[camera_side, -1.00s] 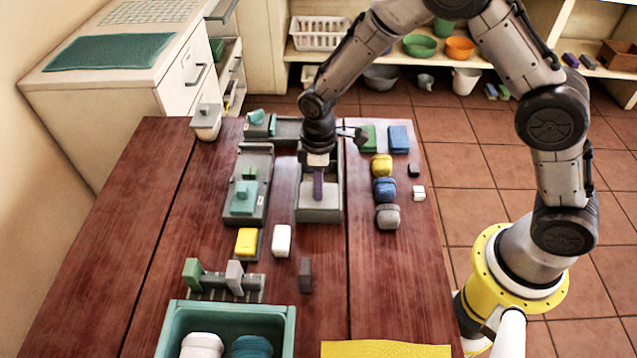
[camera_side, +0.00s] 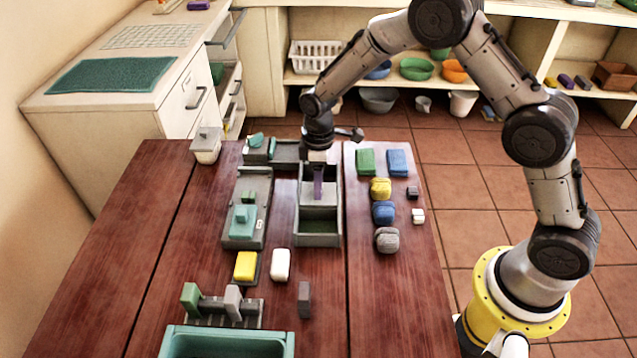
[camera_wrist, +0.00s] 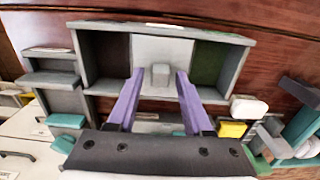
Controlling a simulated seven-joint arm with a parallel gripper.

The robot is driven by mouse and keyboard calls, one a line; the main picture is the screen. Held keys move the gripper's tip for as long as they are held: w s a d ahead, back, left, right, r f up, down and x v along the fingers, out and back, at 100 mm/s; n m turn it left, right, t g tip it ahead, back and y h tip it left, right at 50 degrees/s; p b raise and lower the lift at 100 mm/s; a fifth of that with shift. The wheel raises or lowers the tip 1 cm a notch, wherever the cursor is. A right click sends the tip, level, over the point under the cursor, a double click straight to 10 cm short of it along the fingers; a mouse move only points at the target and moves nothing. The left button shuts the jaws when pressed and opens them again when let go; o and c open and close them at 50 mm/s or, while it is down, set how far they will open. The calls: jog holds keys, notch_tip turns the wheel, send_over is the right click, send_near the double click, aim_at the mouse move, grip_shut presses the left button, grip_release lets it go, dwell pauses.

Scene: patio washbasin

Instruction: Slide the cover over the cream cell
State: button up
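A grey long box (camera_side: 318,241) lies on the table with its length running away from the side camera. The light grey cover (camera_wrist: 150,48) with a small grey knob (camera_wrist: 160,75) sits over its middle in the wrist view. No cream cell shows; what lies under the cover is hidden. My gripper (camera_wrist: 160,74) points its purple fingers down at the box, one on each side of the knob, with visible gaps. It also shows in the side view (camera_side: 318,190).
A grey tray with a teal block (camera_side: 243,222) stands close left of the box. Yellow (camera_side: 381,188), blue and grey lumps stand to the right. A yellow block (camera_side: 246,266), a white block (camera_side: 280,264) and a dark grey block (camera_side: 304,300) are in front.

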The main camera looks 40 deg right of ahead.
dwell(0.3)
notch_tip(320, 180, up, 14)
jog(key=shift+f, duration=0.1)
dwell(0.4)
jog(key=s+d+r+m+t, duration=0.1)
jog(key=s+d+r+t, duration=0.1)
jog(key=s+r, duration=0.6)
jog(key=s+d+r+m+t, duration=0.1)
jog(key=s+d+r+t, duration=0.15)
jog(key=s+r, duration=0.5)
jog(key=s+f+m, duration=0.1)
jog(key=s+m, duration=0.1)
jog(key=s, duration=0.2)
jog(key=s+d+f+m, duration=0.1)
jog(key=s+f+m, duration=0.1)
jog(key=s, duration=0.3)
jog(key=s+f+m+t, duration=0.1)
jog(key=s+m, duration=0.2)
jog(key=s, duration=0.2)
jog(key=shift+s+d+f, duration=0.2)
jog(key=shift+d+f, duration=0.05)
jog(key=shift+d, duration=0.05)
